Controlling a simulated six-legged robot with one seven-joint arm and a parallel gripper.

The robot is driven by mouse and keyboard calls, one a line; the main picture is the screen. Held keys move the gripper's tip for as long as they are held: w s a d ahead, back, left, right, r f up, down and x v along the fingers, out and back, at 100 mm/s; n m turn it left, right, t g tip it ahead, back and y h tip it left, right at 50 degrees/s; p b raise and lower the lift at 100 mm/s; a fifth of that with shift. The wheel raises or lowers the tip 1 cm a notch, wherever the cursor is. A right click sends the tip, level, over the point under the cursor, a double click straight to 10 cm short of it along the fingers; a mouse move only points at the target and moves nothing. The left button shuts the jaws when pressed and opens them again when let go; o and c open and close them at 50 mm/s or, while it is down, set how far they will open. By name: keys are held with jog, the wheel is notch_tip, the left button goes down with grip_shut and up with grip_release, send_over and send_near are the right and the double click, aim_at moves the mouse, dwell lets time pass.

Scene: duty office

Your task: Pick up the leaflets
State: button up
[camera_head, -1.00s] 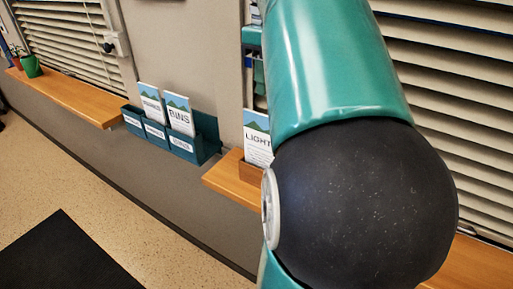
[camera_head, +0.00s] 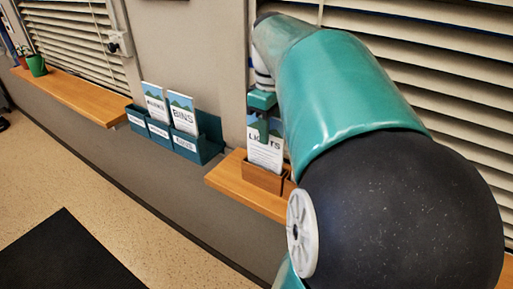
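White leaflets with the heading "LIGHTS" (camera_head: 266,156) stand upright in a small wooden holder (camera_head: 262,177) on the right wooden ledge. My gripper (camera_head: 264,132) is at their top edge, with a teal finger in front of the heading and covering part of it. Whether the finger touches the paper, and where the other finger is, I cannot tell. Other leaflets, one headed "BINS" (camera_head: 184,113) and one with a heading too small to read (camera_head: 155,104), stand in a teal wall rack (camera_head: 208,145) to the left.
The rack has several labelled pockets; the right one shows no leaflet. The right ledge (camera_head: 228,180) runs behind my arm. A left ledge (camera_head: 82,93) carries a green pot (camera_head: 37,66). Blinds (camera_head: 455,75) hang behind my arm. A dark mat (camera_head: 62,255) lies on open floor.

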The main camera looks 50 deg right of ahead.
grip_shut()
jog(key=shift+r, duration=0.15)
notch_tip(320, 180, up, 10)
jog(key=shift+f, duration=0.1)
dwell(0.4)
jog(key=c, duration=0.6)
grip_release()
grip_shut()
